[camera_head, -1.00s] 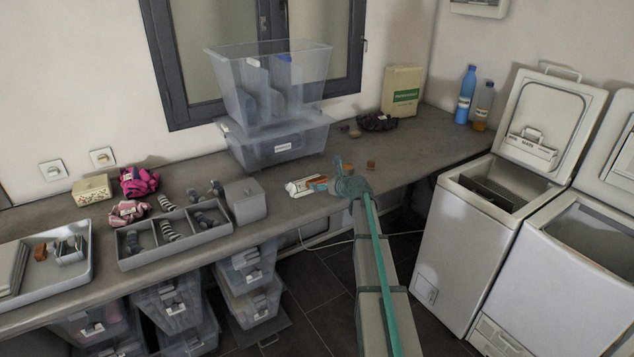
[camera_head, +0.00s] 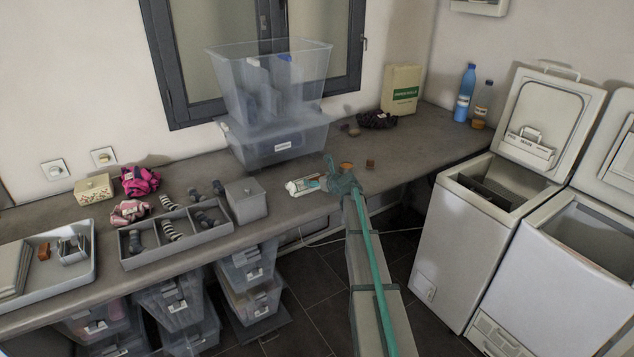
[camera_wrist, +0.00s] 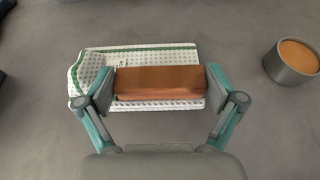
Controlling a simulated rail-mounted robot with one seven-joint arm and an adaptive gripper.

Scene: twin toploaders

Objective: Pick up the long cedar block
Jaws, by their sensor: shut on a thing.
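The long cedar block (camera_wrist: 160,82) is a reddish-brown bar in the wrist view. It lies crosswise between the two fingers of my gripper (camera_wrist: 160,86), which is shut on its ends. In the head view, my gripper (camera_head: 322,184) is over the counter beside the white packet (camera_head: 295,188). The block is mostly hidden there by my gripper.
A small round grey tin with an orange top (camera_wrist: 292,62) stands to the right in the wrist view. In the head view, a small brown cube (camera_head: 370,163) lies right of my gripper. A grey lidded box (camera_head: 246,200) and clear bins (camera_head: 278,145) stand left and behind.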

